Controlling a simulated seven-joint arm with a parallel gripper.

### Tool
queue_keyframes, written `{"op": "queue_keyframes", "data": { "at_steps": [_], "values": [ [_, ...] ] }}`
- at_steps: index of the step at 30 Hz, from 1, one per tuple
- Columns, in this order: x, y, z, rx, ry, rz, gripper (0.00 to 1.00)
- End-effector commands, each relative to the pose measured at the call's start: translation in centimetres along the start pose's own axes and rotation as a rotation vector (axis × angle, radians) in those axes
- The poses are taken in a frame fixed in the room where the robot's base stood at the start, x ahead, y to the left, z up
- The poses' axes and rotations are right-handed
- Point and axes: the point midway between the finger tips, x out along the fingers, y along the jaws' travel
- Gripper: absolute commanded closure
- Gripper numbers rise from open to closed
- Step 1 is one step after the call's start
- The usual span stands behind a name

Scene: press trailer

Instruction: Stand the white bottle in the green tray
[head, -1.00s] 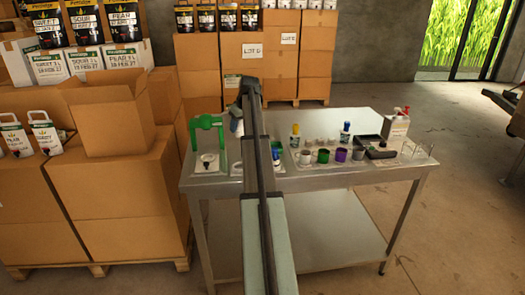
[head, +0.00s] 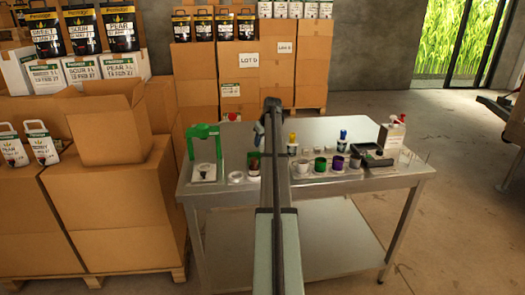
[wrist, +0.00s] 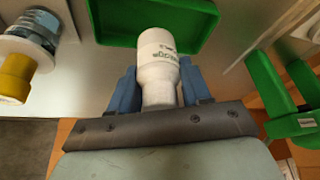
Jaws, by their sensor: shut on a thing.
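My gripper (wrist: 159,85) has blue fingers and is shut on the white bottle (wrist: 158,48), one finger on each side of its narrower part. The wide end of the bottle, with green and dark print, points away from the wrist. The green tray (wrist: 193,45) has a raised rim and lies at the top middle of the wrist view, behind the bottle's wide end. The gap between bottle and tray cannot be judged. In the head view my gripper (head: 259,136) is above the steel table's rear part. I cannot make out the bottle or tray there.
A green stand (head: 190,145) is at the table's left, also at the right of the wrist view (wrist: 280,85). A yellow-capped bottle (wrist: 15,78) lies to the left there.

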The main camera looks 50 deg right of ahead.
Motion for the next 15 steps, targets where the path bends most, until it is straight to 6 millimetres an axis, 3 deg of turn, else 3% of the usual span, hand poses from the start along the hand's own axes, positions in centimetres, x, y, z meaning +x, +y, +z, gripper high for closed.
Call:
{"op": "queue_keyframes", "data": {
  "at_steps": [15],
  "values": [
    [4.0, 0.0, 1.6, 0.000, 0.001, 0.000, 0.92]
  ]
}}
